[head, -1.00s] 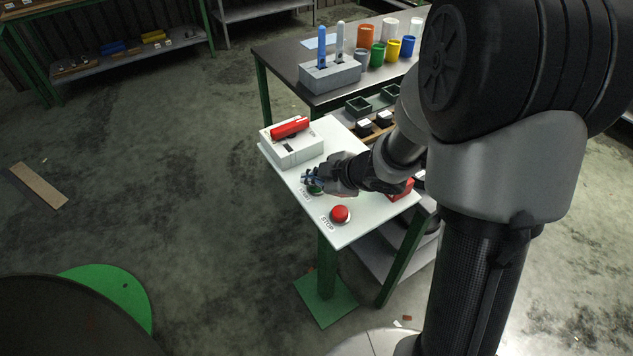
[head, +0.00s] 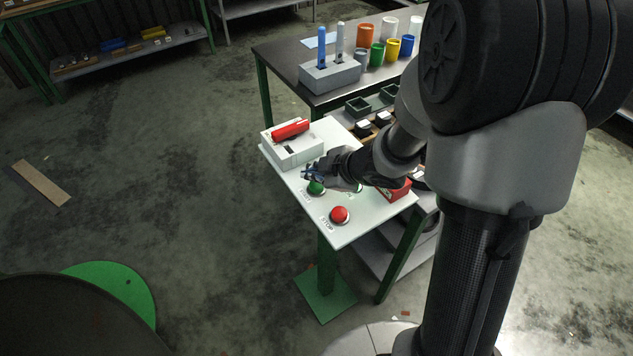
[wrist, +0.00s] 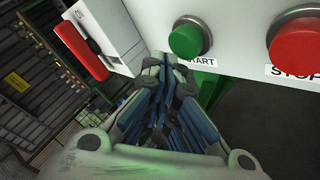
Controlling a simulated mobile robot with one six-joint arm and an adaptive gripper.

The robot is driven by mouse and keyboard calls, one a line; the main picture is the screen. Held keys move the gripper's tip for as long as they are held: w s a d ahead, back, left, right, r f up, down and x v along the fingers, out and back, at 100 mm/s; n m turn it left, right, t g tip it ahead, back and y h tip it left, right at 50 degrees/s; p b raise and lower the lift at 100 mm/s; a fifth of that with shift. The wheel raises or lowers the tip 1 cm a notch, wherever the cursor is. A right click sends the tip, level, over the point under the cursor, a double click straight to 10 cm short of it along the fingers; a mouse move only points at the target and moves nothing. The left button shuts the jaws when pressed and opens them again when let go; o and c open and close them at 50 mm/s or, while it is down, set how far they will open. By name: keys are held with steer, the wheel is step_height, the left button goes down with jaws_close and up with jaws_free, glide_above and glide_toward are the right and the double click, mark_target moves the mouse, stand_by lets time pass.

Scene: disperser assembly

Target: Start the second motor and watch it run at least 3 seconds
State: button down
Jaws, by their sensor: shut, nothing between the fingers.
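The green START button (head: 316,187) sits on the white panel table, below my gripper in the head view. It also shows in the wrist view (wrist: 187,40), to the right of my fingertips, with its label partly visible. The red STOP button (head: 340,215) is nearer the front edge and shows at the right of the wrist view (wrist: 300,45). My gripper (head: 306,173) is shut and empty, just above and beside the START button, apart from it in the wrist view (wrist: 165,65). I cannot identify the second motor or tell whether any motor runs.
A white box with a red handle (head: 290,130) stands at the table's far left corner. A dark table (head: 275,52) behind holds a grey block and several coloured cups.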

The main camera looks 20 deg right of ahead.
mark_target(315, 186)
steer(key=shift+r+p, duration=2.55)
steer(key=shift+p, duration=0.05)
steer(key=s+d+r+m+h, duration=0.4)
steer(key=r+m, duration=0.1)
steer(key=r, duration=0.2)
steer(key=s+d+r+m+h, duration=0.3)
steer(key=s+d+r+m, duration=0.1)
steer(key=r, duration=0.3)
steer(key=s+a+r+m+g+y, duration=0.1)
steer(key=s+a+m, duration=0.2)
steer(key=s, duration=0.6)
steer(key=s+a+m+g+y, duration=0.1)
steer(key=s+a+m+g, duration=0.1)
steer(key=s, duration=0.8)
steer(key=shift+a+r+m, duration=0.35)
steer(key=shift+a+m, duration=0.15)
steer(key=shift+a, duration=0.65)
stand_by(1.0)
